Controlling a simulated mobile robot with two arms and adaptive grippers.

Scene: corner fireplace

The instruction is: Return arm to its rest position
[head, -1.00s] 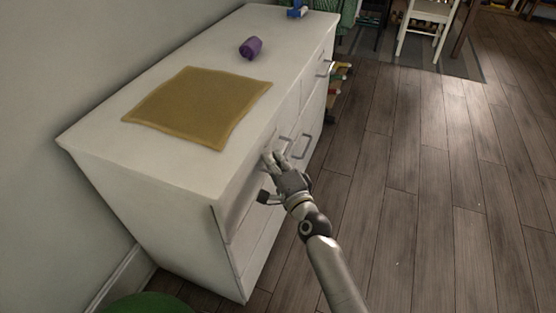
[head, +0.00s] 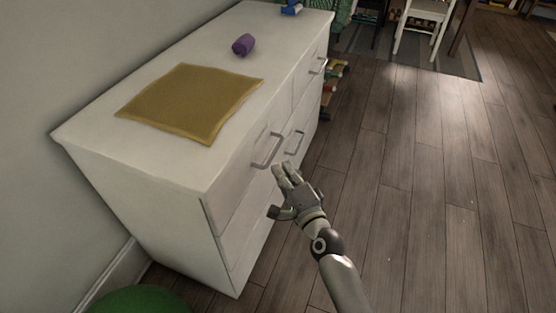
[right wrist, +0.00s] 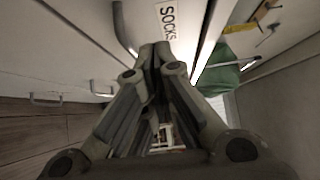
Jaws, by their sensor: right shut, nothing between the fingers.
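My right arm (head: 340,272) comes in from the bottom of the head view. My right gripper (head: 283,178) is at its upper end, in front of the white dresser (head: 125,175) and a little apart from a metal drawer handle (head: 267,151). In the right wrist view the fingers of the right gripper (right wrist: 155,58) meet at the tips, shut with nothing between them. A drawer front with a "SOCKS" label (right wrist: 167,27) lies close beyond the fingertips. My left gripper is not in view.
A yellow-brown cloth (head: 190,101) and a purple roll (head: 243,45) lie on the dresser top. A green round thing (head: 140,302) is on the floor at the bottom left. A white chair (head: 424,30) stands at the back. The wooden floor (head: 430,190) to the right is clear.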

